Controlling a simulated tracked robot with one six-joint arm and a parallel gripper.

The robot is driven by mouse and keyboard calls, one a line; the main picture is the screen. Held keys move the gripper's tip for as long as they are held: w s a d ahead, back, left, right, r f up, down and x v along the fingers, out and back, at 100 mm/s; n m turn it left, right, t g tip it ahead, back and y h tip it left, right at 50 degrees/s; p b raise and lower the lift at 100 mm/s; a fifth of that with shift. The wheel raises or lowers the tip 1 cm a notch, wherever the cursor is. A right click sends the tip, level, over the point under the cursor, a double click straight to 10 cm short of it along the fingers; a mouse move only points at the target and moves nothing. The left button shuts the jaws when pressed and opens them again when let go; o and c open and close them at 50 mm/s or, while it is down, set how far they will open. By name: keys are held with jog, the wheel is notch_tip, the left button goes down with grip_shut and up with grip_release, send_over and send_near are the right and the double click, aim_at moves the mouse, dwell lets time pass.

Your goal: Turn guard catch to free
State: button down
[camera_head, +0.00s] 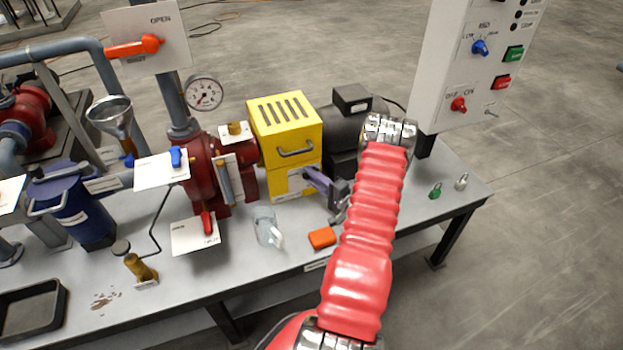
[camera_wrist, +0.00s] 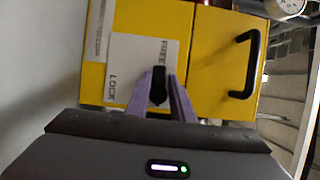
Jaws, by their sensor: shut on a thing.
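The yellow guard (camera_head: 285,117) stands on the bench, with a white label plate (camera_head: 288,183) low on its front. In the wrist view the plate (camera_wrist: 128,72) reads FREE and LOCK. The guard catch (camera_wrist: 158,84) is a small black lever on this plate. It stands upright in that picture, its upper end just below the word FREE. My gripper (camera_wrist: 160,92) has its purple fingers shut on the catch, one on each side. In the head view my gripper (camera_head: 310,176) reaches the guard's front from the right, and the catch is hidden.
The guard's handle (camera_wrist: 244,64) is beside the plate. A red pump (camera_head: 205,170) stands left of the guard. A control panel (camera_head: 475,70) rises at the right.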

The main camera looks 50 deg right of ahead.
jog(key=shift+s+d+f, duration=0.1)
jog(key=shift+d+f, duration=0.05)
jog(key=c, duration=1.8)
grip_release()
jog(key=shift+o, duration=0.8)
jog(key=shift+s, duration=0.1)
jog(key=s+a, duration=0.2)
jog(key=s, duration=1.1)
jog(key=shift+s, duration=0.2)
